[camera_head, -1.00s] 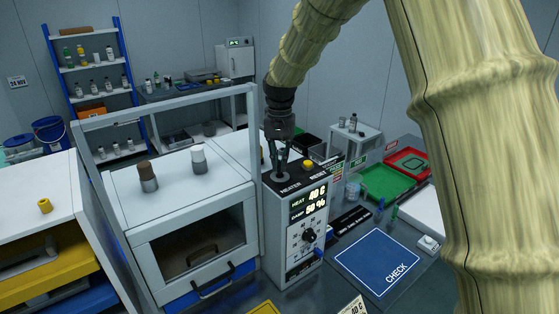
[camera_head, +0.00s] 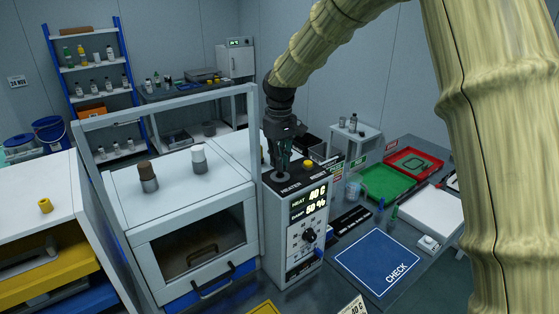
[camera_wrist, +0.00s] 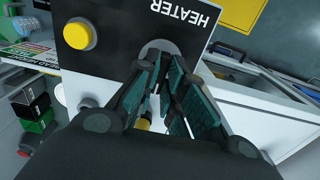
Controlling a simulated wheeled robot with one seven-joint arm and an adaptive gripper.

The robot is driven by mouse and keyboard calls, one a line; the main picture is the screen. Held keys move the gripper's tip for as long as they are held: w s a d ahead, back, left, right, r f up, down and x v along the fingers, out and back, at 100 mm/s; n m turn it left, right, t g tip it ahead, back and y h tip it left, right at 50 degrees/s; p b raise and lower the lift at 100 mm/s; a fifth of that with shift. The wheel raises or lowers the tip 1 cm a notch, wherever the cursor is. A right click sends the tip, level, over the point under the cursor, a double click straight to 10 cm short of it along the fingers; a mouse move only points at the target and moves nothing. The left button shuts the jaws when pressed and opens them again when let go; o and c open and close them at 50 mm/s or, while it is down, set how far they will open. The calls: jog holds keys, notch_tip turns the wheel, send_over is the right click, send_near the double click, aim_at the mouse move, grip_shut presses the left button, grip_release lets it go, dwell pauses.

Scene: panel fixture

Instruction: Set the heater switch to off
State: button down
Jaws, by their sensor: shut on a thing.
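The heater switch has a round grey base (camera_head: 280,177) on the black top of the control box (camera_head: 292,225), next to the word HEATER. The base also shows in the wrist view (camera_wrist: 158,47), just beyond my fingertips. My gripper (camera_head: 283,168) points down at it from above. In the wrist view my gripper (camera_wrist: 166,75) has its fingers close together over the base, shut on the switch. The lever itself is hidden between the fingers, so I cannot tell which way it is set.
A yellow button (camera_head: 308,164) stands right of the switch on the same top. A glass-fronted cabinet (camera_head: 200,245) with a raised frame stands close on the left. Green (camera_head: 388,182) and red (camera_head: 413,163) trays and a blue CHECK mat (camera_head: 377,262) lie on the bench right.

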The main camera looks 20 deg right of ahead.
jog(key=shift+f, duration=0.1)
dwell(0.4)
jog(key=c, duration=1.5)
grip_release()
notch_tip(320, 180, up, 12)
jog(key=shift+d+r, duration=0.1)
